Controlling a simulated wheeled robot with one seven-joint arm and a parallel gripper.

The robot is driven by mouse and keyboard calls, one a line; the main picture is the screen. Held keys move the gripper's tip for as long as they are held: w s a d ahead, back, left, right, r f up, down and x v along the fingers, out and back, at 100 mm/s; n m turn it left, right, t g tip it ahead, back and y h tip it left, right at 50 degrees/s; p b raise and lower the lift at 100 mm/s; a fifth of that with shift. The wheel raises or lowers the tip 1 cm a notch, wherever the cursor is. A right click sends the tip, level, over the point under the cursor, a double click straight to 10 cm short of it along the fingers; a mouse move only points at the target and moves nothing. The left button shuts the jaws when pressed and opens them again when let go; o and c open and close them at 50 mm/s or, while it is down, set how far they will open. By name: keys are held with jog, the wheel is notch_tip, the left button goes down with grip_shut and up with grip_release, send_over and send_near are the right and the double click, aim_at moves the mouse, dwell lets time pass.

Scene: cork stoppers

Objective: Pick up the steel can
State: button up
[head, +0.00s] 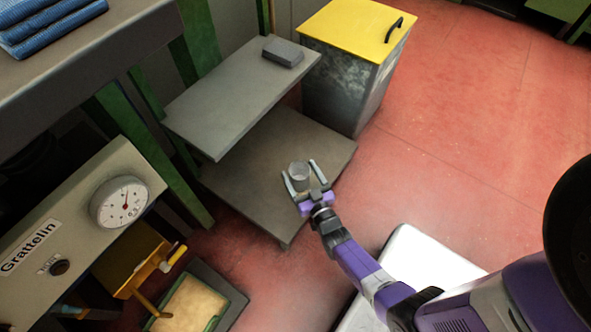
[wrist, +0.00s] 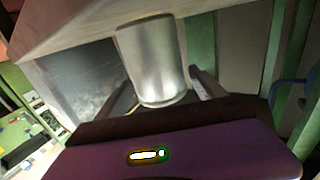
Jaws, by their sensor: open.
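The steel can (head: 299,170) is a small grey cylinder, seen over the lower grey shelf (head: 230,185) in the head view. My gripper (head: 300,172) is open, with one finger on each side of the can. In the wrist view the can (wrist: 152,62) is large and shiny, between the two fingers of my gripper (wrist: 165,88). I cannot tell whether the fingers touch it.
An upper shelf board (head: 240,95) with a grey block (head: 283,52) overhangs the lower shelf's back left. A yellow-lidded bin (head: 345,85) stands behind. A machine with a dial (head: 120,202) is at left. Red floor (head: 470,120) is clear at right.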

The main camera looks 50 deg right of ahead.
jog(key=shift+w, duration=0.1)
jog(key=c, duration=1.5)
